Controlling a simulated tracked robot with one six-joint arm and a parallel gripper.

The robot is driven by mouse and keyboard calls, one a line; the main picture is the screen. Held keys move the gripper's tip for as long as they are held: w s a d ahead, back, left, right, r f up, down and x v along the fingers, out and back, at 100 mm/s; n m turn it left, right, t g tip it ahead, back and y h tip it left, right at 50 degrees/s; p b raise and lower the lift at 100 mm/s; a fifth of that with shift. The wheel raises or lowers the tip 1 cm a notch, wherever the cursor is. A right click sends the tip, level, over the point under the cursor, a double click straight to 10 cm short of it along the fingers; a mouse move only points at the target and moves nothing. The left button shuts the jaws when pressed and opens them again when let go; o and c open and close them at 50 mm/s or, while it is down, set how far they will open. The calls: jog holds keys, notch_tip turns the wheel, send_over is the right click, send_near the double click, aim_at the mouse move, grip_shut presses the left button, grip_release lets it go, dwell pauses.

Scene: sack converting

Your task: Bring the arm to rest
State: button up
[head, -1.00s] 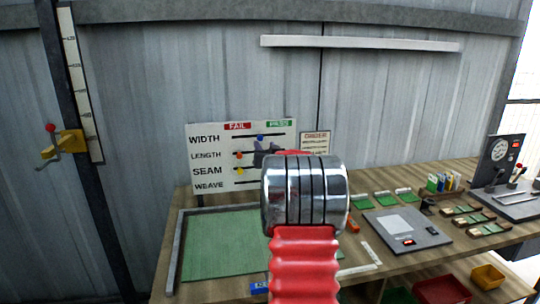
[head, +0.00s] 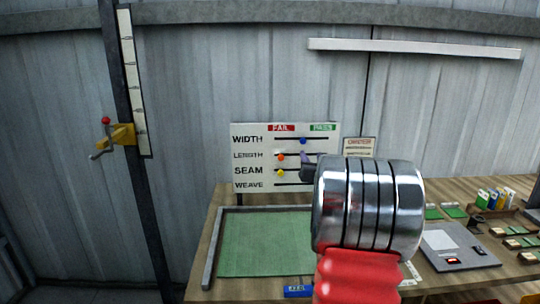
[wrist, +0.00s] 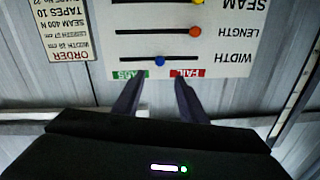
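My arm, with a red link and a banded metal joint, stands in the front right-centre of the head view and hides part of the bench behind it. My gripper (wrist: 157,92) shows in the wrist view with its two dark fingers apart and nothing between them. In the head view only a dark bit of it (head: 309,169) shows left of the metal joint, in front of the white check board (head: 258,162). The board also shows upside down beyond the fingers in the wrist view (wrist: 220,40), with a gap that I cannot judge.
The wooden bench (head: 212,225) carries a green mat (head: 265,245) in a grey frame. A grey panel device (head: 457,247) and small green pieces lie to the right. A post with a scale (head: 133,85) and a yellow bracket (head: 122,135) stands at left. An order sign (head: 359,147) hangs behind.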

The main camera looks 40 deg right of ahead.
jog(key=s+f+g+y, duration=0.1)
jog(key=s+f+g, duration=0.5)
jog(key=f, duration=0.6)
jog(key=s+a+f+g+y, duration=0.2)
jog(key=s+a+f, duration=0.1)
jog(key=a, duration=0.5)
jog(key=s+a+r+n+y, duration=0.1)
jog(key=s+a+n+y, duration=0.1)
jog(key=a, duration=1.4)
jog(key=s+a+r+n+y, duration=0.2)
jog(key=s+a, duration=0.5)
jog(key=a, duration=0.9)
jog(key=s+a+r+n+y, duration=0.2)
jog(key=s+a+n, duration=0.3)
jog(key=a, duration=1.1)
jog(key=shift+s+a+r+g+y, duration=0.2)
jog(key=shift+a+g+y, duration=0.15)
jog(key=shift+y, duration=0.55)
jog(key=shift+d, duration=0.1)
